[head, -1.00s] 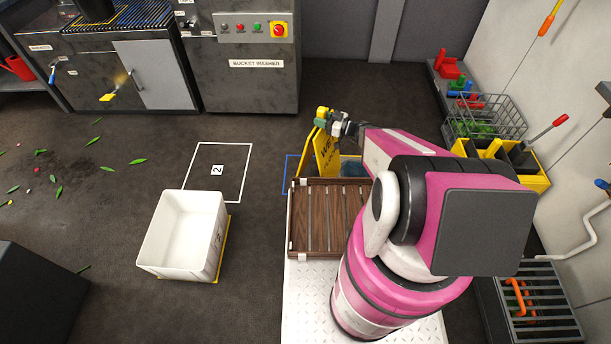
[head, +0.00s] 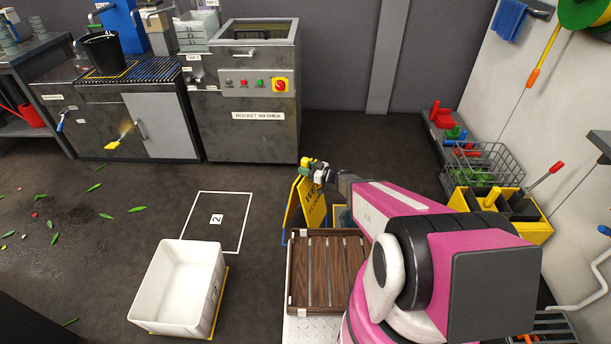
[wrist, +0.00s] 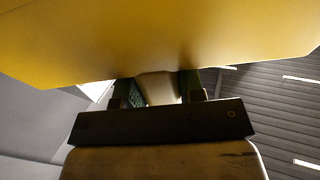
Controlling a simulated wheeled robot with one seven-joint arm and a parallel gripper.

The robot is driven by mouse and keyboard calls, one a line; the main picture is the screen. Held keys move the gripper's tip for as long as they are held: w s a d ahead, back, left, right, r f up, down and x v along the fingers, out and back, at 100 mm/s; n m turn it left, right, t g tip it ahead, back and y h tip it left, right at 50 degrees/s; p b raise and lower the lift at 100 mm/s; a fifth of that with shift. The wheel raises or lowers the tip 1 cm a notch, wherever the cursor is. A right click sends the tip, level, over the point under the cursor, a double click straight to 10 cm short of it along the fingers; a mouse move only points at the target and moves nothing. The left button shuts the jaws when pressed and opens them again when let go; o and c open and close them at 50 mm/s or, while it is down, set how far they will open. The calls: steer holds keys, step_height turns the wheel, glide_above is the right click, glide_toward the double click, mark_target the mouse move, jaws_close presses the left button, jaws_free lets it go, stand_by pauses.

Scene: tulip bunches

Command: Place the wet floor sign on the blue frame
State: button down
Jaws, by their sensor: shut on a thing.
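My gripper (head: 314,170) is shut on the top of the yellow wet floor sign (head: 313,207). The sign hangs below it, roughly upright with its two panels spread, behind the slatted wooden rack. In the wrist view a yellow panel of the sign (wrist: 160,40) fills the top, with the fingers at its lower edge. Only a small bit of the blue frame (head: 284,238) shows on the floor at the sign's lower left. The sign and the rack hide the rest. I cannot tell whether the sign's feet touch the floor.
The slatted wooden rack (head: 326,272) is just in front of the sign. A white bin (head: 178,288) and a white floor frame marked 2 (head: 240,222) are to the left. A wire basket (head: 483,168) and yellow caddy (head: 505,215) stand at right. The bucket washer (head: 250,130) is behind.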

steer(key=shift+f, duration=1.95)
steer(key=c, duration=0.7)
jaws_free()
steer(key=shift+f, duration=0.1)
steer(key=shift+c, duration=0.2)
